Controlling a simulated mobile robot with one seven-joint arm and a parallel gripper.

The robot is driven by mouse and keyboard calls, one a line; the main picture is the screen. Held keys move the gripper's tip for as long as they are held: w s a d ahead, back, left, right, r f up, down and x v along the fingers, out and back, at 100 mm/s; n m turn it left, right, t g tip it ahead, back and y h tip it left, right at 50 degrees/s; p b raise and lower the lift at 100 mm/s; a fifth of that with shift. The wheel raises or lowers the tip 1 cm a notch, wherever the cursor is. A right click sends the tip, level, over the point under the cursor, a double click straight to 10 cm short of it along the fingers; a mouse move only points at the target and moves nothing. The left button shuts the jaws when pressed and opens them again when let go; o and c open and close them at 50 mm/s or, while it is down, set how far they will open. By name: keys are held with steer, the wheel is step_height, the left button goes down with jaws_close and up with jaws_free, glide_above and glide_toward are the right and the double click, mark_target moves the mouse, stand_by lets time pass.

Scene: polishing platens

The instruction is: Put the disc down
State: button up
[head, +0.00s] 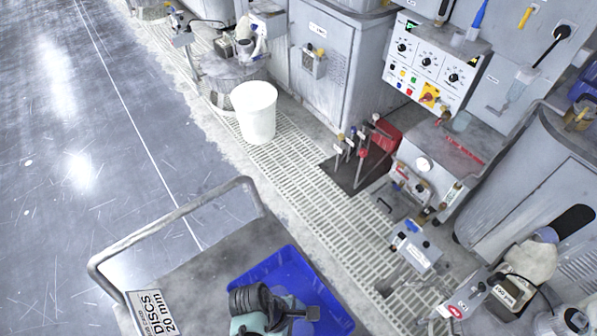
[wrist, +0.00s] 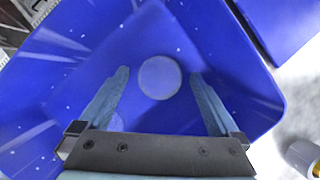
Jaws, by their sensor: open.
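A round grey disc (wrist: 160,86) lies flat in the blue crate (wrist: 62,47), seen in the wrist view between my fingers. My gripper (wrist: 159,72) is open, with a finger on each side of the disc and a visible gap to it on both sides. Its height above the disc is hard to tell. In the head view the blue crate (head: 327,300) stands on the cart, and my dark and teal wrist reaches over it, hiding the disc and the fingertips. A faint round patch near the left finger is unclear.
The grey cart (head: 195,268) has a tubular handle (head: 165,222) and a sign (head: 152,312) reading DISCS 20 mm. A white bin (head: 255,112) stands on the floor grating. Machines and a control panel (head: 432,62) line the right. Open floor lies left.

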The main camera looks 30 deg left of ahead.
steer(key=v, duration=1.2)
steer(key=shift+r, duration=0.2)
steer(key=w+a+r+m+t+y, duration=0.2)
steer(key=w+r+m+t+y, duration=0.15)
steer(key=w+r, duration=0.65)
steer(key=w+a+r+m+t+y, duration=0.2)
steer(key=w+r+m+t, duration=0.25)
steer(key=w+r, duration=0.55)
steer(key=w+d+r+m+t, duration=0.2)
steer(key=w+r, duration=0.1)
steer(key=r, duration=0.4)
steer(key=w+d+r+m+t, duration=0.2)
steer(key=w+r+m, duration=0.1)
steer(key=r, duration=0.5)
steer(key=s+d+r+m+t, duration=0.1)
steer(key=d+r+m+t, duration=0.15)
steer(key=r, duration=0.55)
steer(key=d+r+m+t, duration=0.2)
steer(key=d+r+t, duration=0.1)
steer(key=r, duration=0.5)
steer(key=s+d+r+m+t, duration=0.2)
steer(key=s+d+r+t, duration=0.2)
steer(key=r, duration=0.5)
steer(key=s+d+r+m+t+h, duration=0.1)
steer(key=s+d+r+m+t, duration=0.2)
steer(key=s+r, duration=0.5)
steer(key=shift+d+r+t, duration=0.55)
steer(key=shift+d+r, duration=0.25)
steer(key=shift+r, duration=0.2)
